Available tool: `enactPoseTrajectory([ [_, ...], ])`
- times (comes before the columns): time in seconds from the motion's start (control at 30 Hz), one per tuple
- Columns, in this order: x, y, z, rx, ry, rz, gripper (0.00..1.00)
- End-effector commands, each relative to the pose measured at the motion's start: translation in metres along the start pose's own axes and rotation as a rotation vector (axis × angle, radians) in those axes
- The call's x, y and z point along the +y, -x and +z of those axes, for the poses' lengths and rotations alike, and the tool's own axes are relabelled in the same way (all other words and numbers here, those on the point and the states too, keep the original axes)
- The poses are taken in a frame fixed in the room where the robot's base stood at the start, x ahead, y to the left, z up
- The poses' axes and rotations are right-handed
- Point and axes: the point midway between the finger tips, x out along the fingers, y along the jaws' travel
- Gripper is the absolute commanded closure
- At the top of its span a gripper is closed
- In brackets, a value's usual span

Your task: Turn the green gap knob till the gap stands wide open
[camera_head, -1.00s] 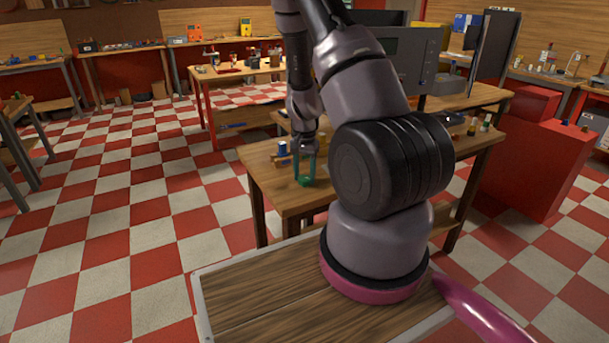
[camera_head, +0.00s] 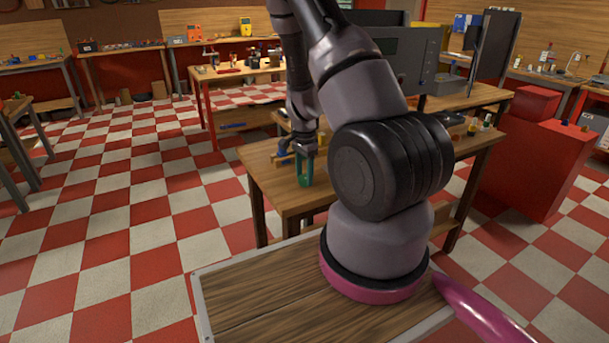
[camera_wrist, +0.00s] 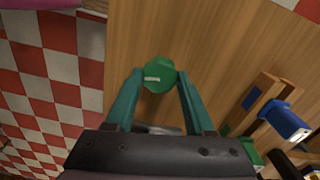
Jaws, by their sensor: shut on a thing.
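The green gap knob (camera_wrist: 158,75) shows in the wrist view as a green round piece with a pale mark on its face, above the wooden table top. My gripper (camera_wrist: 158,84) has its two green fingers on either side of the knob and is shut on it. In the head view my gripper (camera_head: 304,178) reaches down over the near left part of the wooden table (camera_head: 262,178). The knob is too small to make out from the fingers there. How wide the gap stands cannot be told.
A blue piece (camera_wrist: 286,120) on a wooden block stands to the right of my gripper in the wrist view. A grey machine housing (camera_head: 395,60) stands at the back of the table. Small bottles (camera_head: 478,124) stand at its right. Bare table lies around the knob.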

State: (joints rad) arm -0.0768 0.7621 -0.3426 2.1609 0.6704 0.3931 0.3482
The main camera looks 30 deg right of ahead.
Motion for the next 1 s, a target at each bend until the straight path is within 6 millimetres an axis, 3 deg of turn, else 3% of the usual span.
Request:
enactPoseTrajectory([
  [0.27,-0.001,0.001,0.0,0.0,0.001,-0.002,1.0],
  [0.3,-0.001,0.001,0.0,0.0,0.001,-0.002,0.43],
  [0.37,-0.001,0.0,0.0,0.0,0.001,-0.001,0.2],
  [0.4,-0.001,0.0,0.0,0.0,0.001,-0.001,0.17],
  [0.77,-0.001,0.005,0.0,0.001,0.003,-0.002,0.17],
  [1.0,-0.002,0.045,0.0,0.002,0.004,-0.006,0.17],
])
